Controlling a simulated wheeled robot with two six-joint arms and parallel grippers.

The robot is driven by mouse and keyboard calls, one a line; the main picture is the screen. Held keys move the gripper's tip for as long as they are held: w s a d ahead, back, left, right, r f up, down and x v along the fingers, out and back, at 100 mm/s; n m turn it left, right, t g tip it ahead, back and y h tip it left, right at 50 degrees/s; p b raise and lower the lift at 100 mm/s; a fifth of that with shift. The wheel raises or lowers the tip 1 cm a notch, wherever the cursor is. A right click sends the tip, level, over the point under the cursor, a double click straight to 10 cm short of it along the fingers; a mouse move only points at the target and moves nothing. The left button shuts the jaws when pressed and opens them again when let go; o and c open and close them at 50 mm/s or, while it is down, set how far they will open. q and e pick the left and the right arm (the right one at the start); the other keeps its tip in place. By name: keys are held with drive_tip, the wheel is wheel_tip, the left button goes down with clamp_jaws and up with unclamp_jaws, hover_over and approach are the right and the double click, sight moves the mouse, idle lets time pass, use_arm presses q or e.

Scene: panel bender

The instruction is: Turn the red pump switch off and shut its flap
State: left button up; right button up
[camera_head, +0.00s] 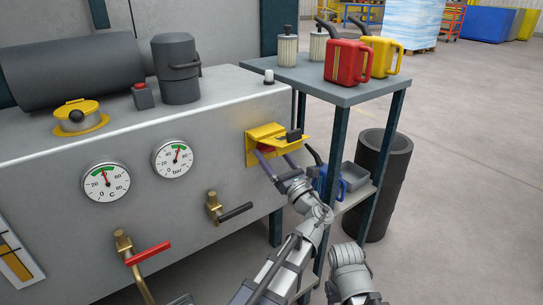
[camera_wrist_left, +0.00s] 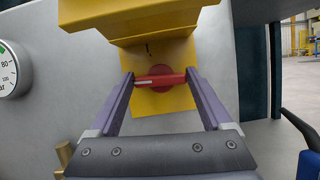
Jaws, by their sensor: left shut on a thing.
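The red pump switch (camera_wrist_left: 160,81) is a round red knob with a bar handle on a yellow plate (camera_wrist_left: 155,103) on the grey cabinet's front. Its handle lies level in the left wrist view. My left gripper (camera_wrist_left: 160,77) is shut on the handle, one purple finger at each end. In the head view the left gripper (camera_head: 273,154) reaches in under the flap and mostly hides the switch (camera_head: 266,149). The yellow flap (camera_head: 272,133) is raised and stands out above the switch; it also fills the top of the wrist view (camera_wrist_left: 140,12). My right gripper is not in view.
Gauges (camera_head: 105,182) and a red-handled valve (camera_head: 148,253) are on the cabinet front, with a black-handled valve (camera_head: 234,211) below left of the switch. A shelf table (camera_head: 345,92) with red and yellow cans stands close right. A dark bin (camera_head: 385,180) is beyond.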

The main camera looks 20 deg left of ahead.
use_arm(q)
drive_tip(key=shift+n+g, duration=0.3)
drive_tip(key=shift+n, duration=0.6)
drive_tip(key=o, duration=1.2)
drive_tip(key=shift+c, duration=0.2)
drive_tip(key=shift+y, duration=0.3)
drive_tip(key=shift+f, duration=0.1)
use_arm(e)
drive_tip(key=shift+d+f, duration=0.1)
